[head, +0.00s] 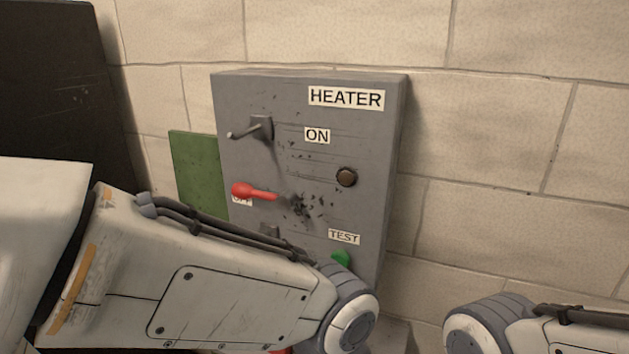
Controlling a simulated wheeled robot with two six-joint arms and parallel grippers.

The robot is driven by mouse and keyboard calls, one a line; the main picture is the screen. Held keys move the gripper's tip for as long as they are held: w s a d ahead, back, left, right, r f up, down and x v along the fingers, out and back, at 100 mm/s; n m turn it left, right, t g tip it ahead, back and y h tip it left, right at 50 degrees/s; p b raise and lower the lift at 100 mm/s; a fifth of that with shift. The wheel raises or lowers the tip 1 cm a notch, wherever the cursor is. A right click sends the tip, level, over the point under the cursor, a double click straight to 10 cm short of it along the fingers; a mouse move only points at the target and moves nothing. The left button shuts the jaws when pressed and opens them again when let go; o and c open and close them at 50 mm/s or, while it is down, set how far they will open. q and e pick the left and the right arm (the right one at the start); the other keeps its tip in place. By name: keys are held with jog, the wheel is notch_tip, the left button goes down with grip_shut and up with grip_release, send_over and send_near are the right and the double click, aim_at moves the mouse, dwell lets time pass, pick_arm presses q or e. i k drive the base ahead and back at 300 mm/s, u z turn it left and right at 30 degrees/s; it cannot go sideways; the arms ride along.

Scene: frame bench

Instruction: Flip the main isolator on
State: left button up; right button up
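A grey control box (300,90) labelled HEATER is on the block wall. A red-handled lever (255,192) points left on its front, its knob partly covering a white label that seems to read OFF. An ON label (317,135) sits higher up. A metal lever (250,131) on a grey bracket sticks out to the left near the top. No label names the main isolator; the red lever beside the OFF label looks the likeliest. My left arm crosses in front of the box's lower part. Neither gripper shows; both are out of frame.
A brown round button or lamp (346,177) is at the box's right. Below the TEST label (343,237) a green button (340,258) is partly hidden by my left arm. A green panel (197,172) is behind the box's left edge. A dark panel (50,80) stands far left.

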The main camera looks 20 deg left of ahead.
aim_at(285, 200)
jog(key=u, duration=1.35)
jog(key=k, duration=0.85)
jog(key=z, duration=0.8)
jog(key=i, duration=0.5)
